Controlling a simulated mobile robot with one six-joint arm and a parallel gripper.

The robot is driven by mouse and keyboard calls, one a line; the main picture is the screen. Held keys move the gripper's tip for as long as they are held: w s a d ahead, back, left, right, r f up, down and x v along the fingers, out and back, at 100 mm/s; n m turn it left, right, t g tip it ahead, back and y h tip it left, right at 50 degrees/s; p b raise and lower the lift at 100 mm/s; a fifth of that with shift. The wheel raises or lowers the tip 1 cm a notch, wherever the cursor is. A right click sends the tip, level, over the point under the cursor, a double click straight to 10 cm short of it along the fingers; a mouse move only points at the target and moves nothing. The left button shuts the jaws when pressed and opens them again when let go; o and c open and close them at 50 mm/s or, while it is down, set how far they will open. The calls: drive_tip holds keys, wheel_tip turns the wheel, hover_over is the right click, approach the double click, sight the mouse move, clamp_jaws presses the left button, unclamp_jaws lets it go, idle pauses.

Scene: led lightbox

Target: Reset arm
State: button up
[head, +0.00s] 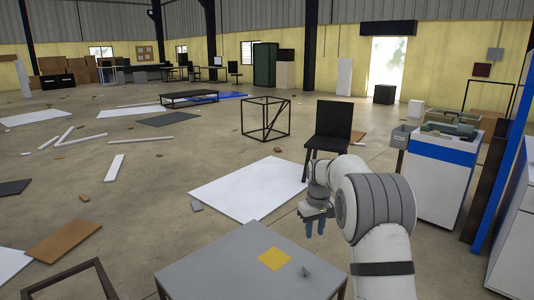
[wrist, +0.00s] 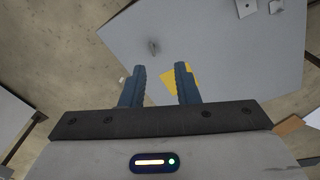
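My arm reaches in from the lower right of the head view. My gripper (head: 314,220) hangs pointing down above the far right part of a grey table (head: 205,268). In the wrist view, the two blue fingers of my gripper (wrist: 158,84) stand apart with nothing between them. A yellow square (head: 274,259) lies flat on the table, and a small grey object (head: 305,272) sits beside it.
A black chair (head: 331,128) stands behind my gripper. A white and blue cabinet (head: 440,175) is at the right. A white sheet (head: 250,187) lies on the floor past the table. A wire cube frame (head: 265,135) stands farther back. Boards and scraps litter the left floor.

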drive_tip(key=s+r+m+t+p, duration=0.1)
drive_tip(key=s+r+p, duration=0.1)
drive_tip(key=s+r, duration=0.65)
drive_tip(key=s+r+m+p, duration=0.15)
drive_tip(key=s+r, duration=0.45)
drive_tip(key=s, duration=0.6)
drive_tip(key=s+m+p, duration=0.1)
drive_tip(key=s+p, duration=0.2)
drive_tip(key=s, duration=1.6)
drive_tip(key=shift+f+t+p, duration=0.3)
drive_tip(key=shift+t, duration=0.1)
